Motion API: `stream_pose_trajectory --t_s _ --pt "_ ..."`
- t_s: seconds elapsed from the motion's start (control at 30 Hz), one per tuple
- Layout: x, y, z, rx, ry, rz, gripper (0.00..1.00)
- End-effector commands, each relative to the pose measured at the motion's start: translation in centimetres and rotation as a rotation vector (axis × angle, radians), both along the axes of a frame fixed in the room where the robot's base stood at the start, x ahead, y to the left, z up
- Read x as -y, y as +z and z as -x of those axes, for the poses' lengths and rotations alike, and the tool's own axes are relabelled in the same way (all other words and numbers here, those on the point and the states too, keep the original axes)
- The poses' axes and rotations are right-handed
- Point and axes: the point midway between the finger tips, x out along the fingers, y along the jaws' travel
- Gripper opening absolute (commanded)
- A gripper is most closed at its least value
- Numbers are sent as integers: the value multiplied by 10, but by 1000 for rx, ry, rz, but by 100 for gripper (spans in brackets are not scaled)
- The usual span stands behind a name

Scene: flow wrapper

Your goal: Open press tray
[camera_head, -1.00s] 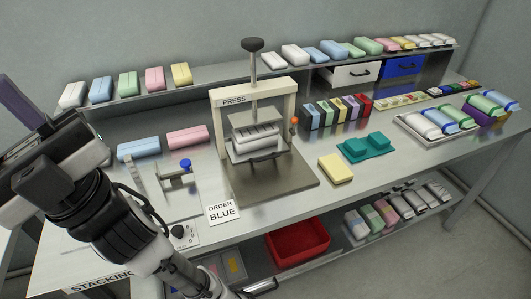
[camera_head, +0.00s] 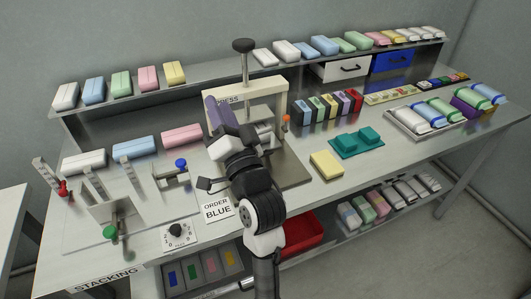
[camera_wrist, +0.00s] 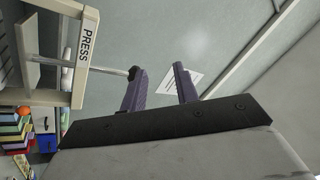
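The press (camera_head: 275,92) stands in the middle of the bench, a cream frame with a dark round knob on a post. My arm covers most of its front in the head view, so its tray and tray handle are hidden there. In the wrist view the press frame (camera_wrist: 78,50) is at the upper left, turned sideways. My gripper (camera_wrist: 160,84) shows two purple fingers standing apart with nothing between them. In the head view a purple part of my gripper (camera_head: 213,112) is in front of the press's left side. I cannot tell whether it touches the press.
An order card reading BLUE (camera_head: 217,210) lies in front of the press. A yellow block (camera_head: 326,165) and a teal piece (camera_head: 356,143) lie to the right. The stacking fixture (camera_head: 108,208) is on the left. A red bin (camera_head: 303,232) sits below the bench.

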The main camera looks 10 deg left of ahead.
Motion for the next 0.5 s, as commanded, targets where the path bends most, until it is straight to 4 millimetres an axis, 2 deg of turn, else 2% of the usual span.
stream_pose_trajectory --t_s 0.03,0.07,0.1,0.2,0.33,0.5 --pt "34 -37 -17 -192 -3 -17 30" --pt "50 -58 -21 -296 3 -33 30" --pt "71 -84 -23 -424 8 -62 30" --pt "112 -134 -14 -684 18 -139 30" --pt "140 -171 3 -881 26 -213 30" --pt "147 -185 7 -946 33 -240 30"
